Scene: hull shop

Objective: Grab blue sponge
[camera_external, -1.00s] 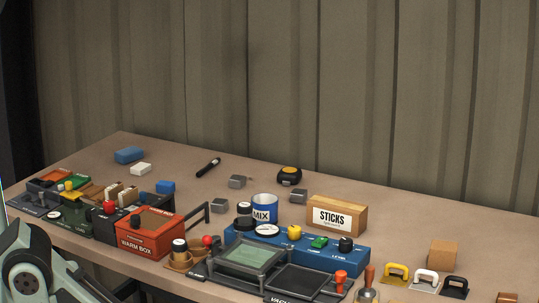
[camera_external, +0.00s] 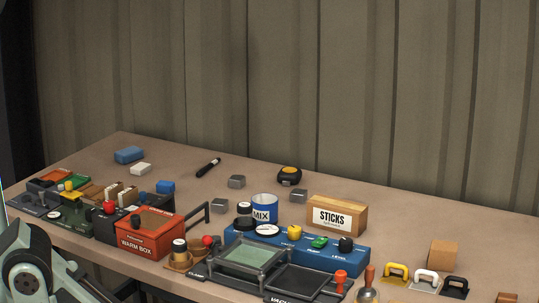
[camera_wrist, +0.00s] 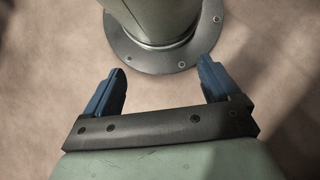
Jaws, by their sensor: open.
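A blue sponge-like block (camera_external: 129,155) lies on the table at the back left in the external view. A smaller blue block (camera_external: 165,187) sits nearer, by the wooden holders; I cannot tell for sure which is the sponge. My gripper (camera_wrist: 161,68) shows in the wrist view with its two blue fingers wide apart and nothing between them. Neither blue block shows in the wrist view. My gripper is out of the external view, where only part of my arm shows at the lower left.
An orange warm box (camera_external: 146,237) and a blue panel (camera_external: 335,254) crowd the front. The back left table is fairly clear.

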